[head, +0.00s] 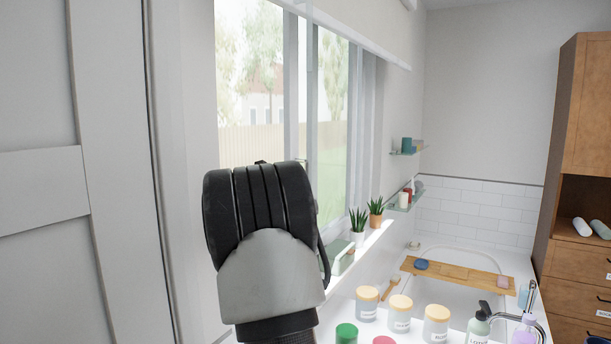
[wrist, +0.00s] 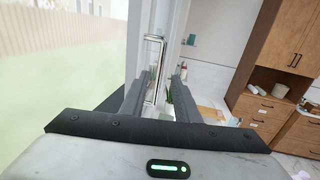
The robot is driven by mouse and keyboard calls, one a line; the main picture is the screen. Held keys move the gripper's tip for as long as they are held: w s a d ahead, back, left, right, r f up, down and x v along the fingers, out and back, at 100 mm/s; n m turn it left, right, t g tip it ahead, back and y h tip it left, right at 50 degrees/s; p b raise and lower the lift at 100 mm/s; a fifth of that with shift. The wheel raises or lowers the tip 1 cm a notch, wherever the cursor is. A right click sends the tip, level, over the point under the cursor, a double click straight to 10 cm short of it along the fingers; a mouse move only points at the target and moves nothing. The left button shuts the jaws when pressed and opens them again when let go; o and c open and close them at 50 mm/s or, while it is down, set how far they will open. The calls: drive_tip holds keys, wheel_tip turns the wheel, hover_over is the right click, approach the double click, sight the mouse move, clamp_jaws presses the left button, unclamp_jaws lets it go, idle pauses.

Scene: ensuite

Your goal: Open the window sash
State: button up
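The window sash (head: 312,90) has a pale vertical frame and clear glass, and stands in the left wall in the head view. In the wrist view its frame (wrist: 138,50) runs upright just left of centre. A slim, upright metallic handle (wrist: 160,48) stands beside that frame. My gripper (wrist: 158,82) is open, its two dark fingers apart, with the lower part of the handle showing in the gap between them. I cannot tell whether either finger touches it. In the head view my arm hides the fingers and the handle.
Potted plants (head: 358,222) and a green box (head: 341,258) stand on the sill right of my arm. Several jars (head: 400,312) and a soap bottle (head: 478,328) stand in front. A bathtub with a wooden tray (head: 455,277) lies beyond. A white door (head: 110,170) is at left.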

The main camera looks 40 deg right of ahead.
drive_tip(key=shift+p+x, duration=1.65)
drive_tip(key=shift+x, duration=3.1)
clamp_jaws()
